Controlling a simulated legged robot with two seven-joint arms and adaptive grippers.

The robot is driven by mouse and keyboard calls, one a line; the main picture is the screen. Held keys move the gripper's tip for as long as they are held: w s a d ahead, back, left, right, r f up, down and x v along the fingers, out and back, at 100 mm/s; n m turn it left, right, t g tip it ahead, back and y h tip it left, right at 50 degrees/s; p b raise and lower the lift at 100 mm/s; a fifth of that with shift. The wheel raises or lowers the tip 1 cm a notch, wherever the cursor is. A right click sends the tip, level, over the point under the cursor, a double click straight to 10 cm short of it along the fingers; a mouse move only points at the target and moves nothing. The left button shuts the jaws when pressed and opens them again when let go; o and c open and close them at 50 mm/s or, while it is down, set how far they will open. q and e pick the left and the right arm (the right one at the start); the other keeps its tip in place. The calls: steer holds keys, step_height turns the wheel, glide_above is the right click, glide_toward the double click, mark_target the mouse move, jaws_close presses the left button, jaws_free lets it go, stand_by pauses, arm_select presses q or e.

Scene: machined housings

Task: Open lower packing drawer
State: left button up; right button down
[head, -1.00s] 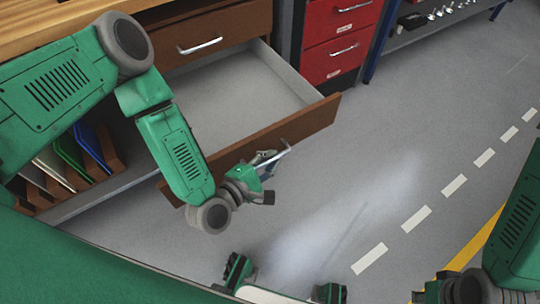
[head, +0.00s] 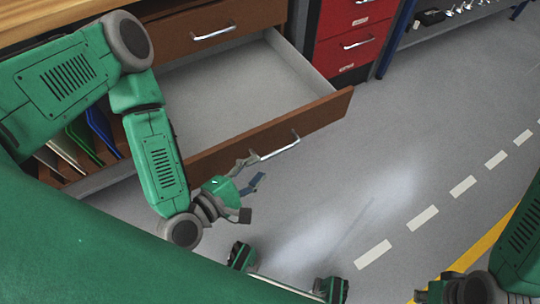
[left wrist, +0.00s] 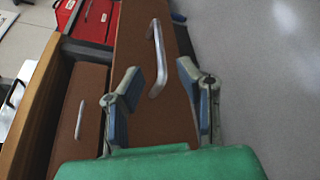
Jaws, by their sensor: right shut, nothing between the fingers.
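The lower packing drawer (head: 300,123) stands pulled far out below the closed upper drawer, with its empty pale inside showing. Its silver bar handle (head: 277,149) is on the brown front. My left gripper (head: 254,171) is open at the left end of this handle, holding nothing. In the left wrist view, the open padded fingers (left wrist: 160,72) stand to either side of the handle's near end (left wrist: 159,83); I cannot tell whether they touch it. My right gripper (head: 420,297) shows only partly at the bottom edge, shut and empty, away from the drawers.
The upper drawer (head: 215,25) is closed under a wooden worktop (head: 50,22). Upright coloured dividers (head: 85,140) stand in a rack at left. A red drawer cabinet (head: 350,40) and a blue-legged shelf are behind. Grey floor (head: 400,140) right of the drawer is clear.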

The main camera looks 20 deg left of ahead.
arm_select(q)
steer(key=shift+v, duration=1.45)
